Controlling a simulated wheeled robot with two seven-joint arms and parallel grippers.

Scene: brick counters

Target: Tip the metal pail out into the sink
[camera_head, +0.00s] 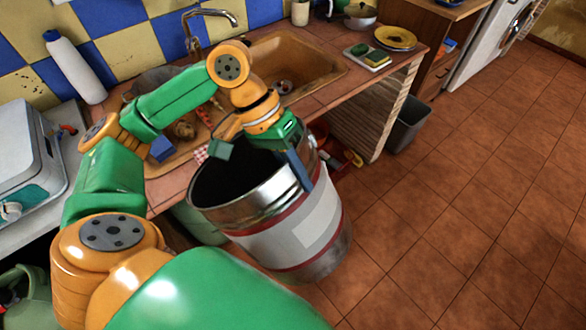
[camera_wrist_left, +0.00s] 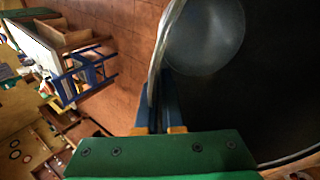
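The metal pail (camera_head: 312,225) is large, with a pale label and red bands. It stands nearly upright, slightly tilted, in front of the counter edge. My left gripper (camera_head: 299,168) reaches over it, its blue fingers shut on the rim at the right. In the left wrist view, the fingers (camera_wrist_left: 163,108) pinch the pail's rim (camera_wrist_left: 158,55). The pail's inside is dark, with a pale round shape (camera_wrist_left: 205,35) in it. The brown sink (camera_head: 310,62) lies behind the pail, partly hidden by my left arm. My right gripper does not show.
A faucet (camera_head: 205,25) rises behind the sink. Small items lie in the near basin. A white bottle (camera_head: 75,68) and a white appliance (camera_head: 28,155) are at the left. Plates (camera_head: 395,38) and a sponge tray (camera_head: 367,57) sit at the right. A grey bin (camera_head: 408,124) stands on open tiled floor.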

